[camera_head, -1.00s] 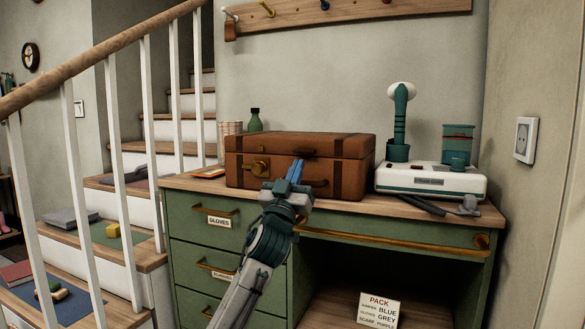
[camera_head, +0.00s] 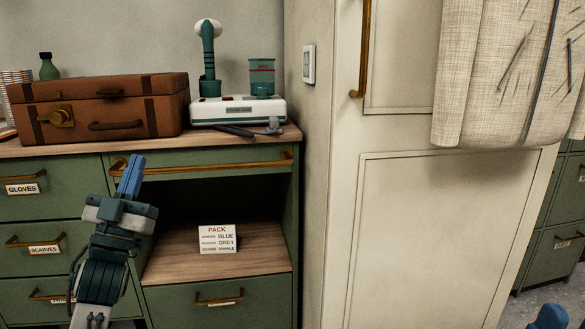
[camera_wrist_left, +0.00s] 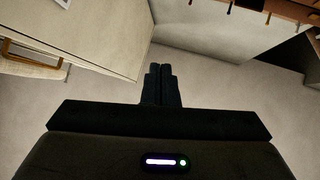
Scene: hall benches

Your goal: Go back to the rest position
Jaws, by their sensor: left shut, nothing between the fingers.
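My left gripper (camera_head: 130,176) stands upright in front of the green desk in the head view, its blue fingers shut together with nothing between them. It is below and in front of the brown suitcase (camera_head: 160,104), apart from it. In the left wrist view the closed dark fingers (camera_wrist_left: 161,84) point towards blank pale surfaces. A small blue tip (camera_head: 552,317) at the lower right edge of the head view looks like part of my right gripper; its jaw state cannot be made out.
The closed suitcase, a white and green device (camera_head: 238,110) and a green bottle (camera_head: 49,67) stand on the desk top. A pack list card (camera_head: 217,239) is in the open bay. A cream cupboard (camera_head: 420,240) with hanging cloth (camera_head: 505,70) stands right.

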